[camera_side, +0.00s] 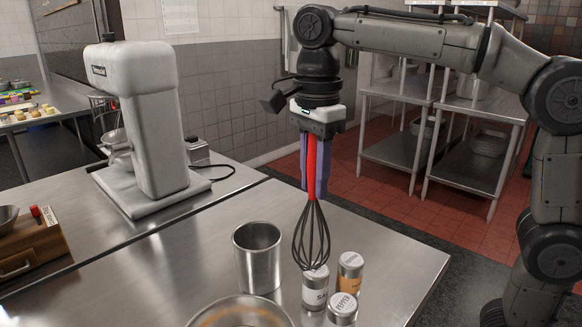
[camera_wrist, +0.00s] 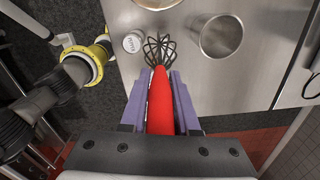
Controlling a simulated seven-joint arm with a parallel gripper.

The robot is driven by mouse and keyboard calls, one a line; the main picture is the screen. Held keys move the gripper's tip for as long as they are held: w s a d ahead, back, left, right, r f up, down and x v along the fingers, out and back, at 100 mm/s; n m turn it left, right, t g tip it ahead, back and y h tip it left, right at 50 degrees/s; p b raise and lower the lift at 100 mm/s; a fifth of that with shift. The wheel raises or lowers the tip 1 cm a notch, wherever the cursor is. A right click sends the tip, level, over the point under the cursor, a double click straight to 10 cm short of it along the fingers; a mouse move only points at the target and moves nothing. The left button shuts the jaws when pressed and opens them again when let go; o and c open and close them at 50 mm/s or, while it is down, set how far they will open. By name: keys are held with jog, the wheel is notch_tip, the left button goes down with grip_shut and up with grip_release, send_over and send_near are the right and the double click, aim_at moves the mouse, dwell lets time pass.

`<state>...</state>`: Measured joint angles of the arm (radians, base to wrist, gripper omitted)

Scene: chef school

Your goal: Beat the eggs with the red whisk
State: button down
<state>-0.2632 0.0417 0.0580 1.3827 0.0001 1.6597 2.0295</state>
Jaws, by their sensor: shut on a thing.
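My gripper (camera_side: 314,180) is shut on the handle of the red whisk (camera_side: 312,165), which hangs with its dark wire head downward over the steel counter. In the wrist view the red handle (camera_wrist: 160,100) lies between the purple fingers of my gripper (camera_wrist: 160,82). A bowl (camera_side: 243,300) stands at the bottom edge of the side view, partly cut off. Its rim also shows at the top of the wrist view (camera_wrist: 158,5). The eggs cannot be made out.
An empty-looking metal canister (camera_side: 258,258) stands left of the whisk head. Several shakers, one an orange-labelled one (camera_side: 349,274) and one marked pepper (camera_side: 342,309), stand close by the whisk. A white stand mixer (camera_side: 150,125) is at the back left. The counter's right part is clear.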

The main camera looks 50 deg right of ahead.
jog(key=shift+s+a+m+y, duration=0.2)
jog(key=shift+s+m+y, duration=0.1)
jog(key=shift+s, duration=0.8)
jog(key=w+a+t+y, duration=0.1)
jog(key=a+t+y, duration=0.1)
jog(key=a, duration=1.1)
notch_tip(320, 180, down, 11)
jog(key=shift+d, duration=0.3)
jog(key=shift+w+r, duration=0.1)
